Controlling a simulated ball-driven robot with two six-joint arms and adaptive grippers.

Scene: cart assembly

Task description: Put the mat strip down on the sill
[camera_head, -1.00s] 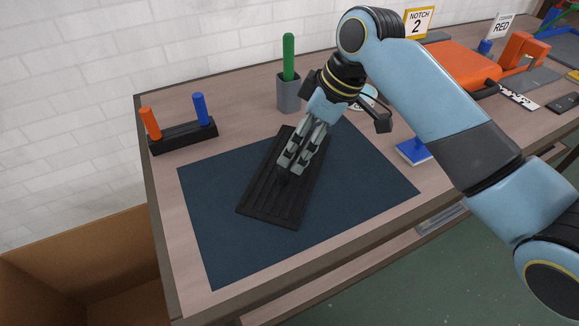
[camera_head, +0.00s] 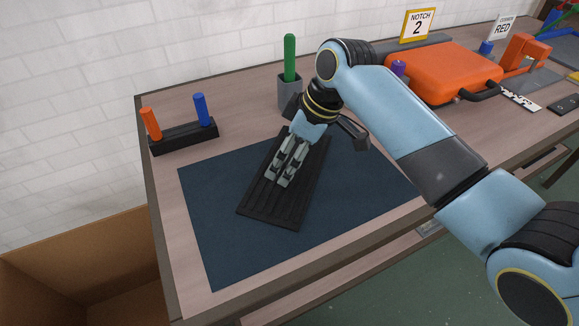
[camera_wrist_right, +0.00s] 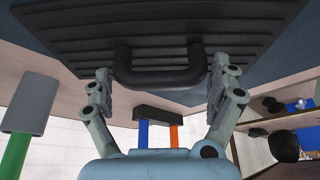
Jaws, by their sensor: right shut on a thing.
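The mat strip is a black ribbed board (camera_head: 302,190) with a raised bar handle (camera_wrist_right: 160,70). It lies at a slant over the dark blue mat (camera_head: 215,230). I cannot tell whether it touches that mat. My right gripper (camera_head: 277,177) reaches down onto the strip from above. The fingers and arm hide the strip's upper left part in the head view. My left gripper is not in view. I cannot make out which part is the sill.
A black holder (camera_head: 184,138) with an orange and a blue peg stands at the left. A grey cup (camera_head: 288,92) with a green rod stands behind the strip. An orange case (camera_head: 440,70) and a "NOTCH 2" sign (camera_head: 419,25) are at the back right. The blue mat's left part is clear.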

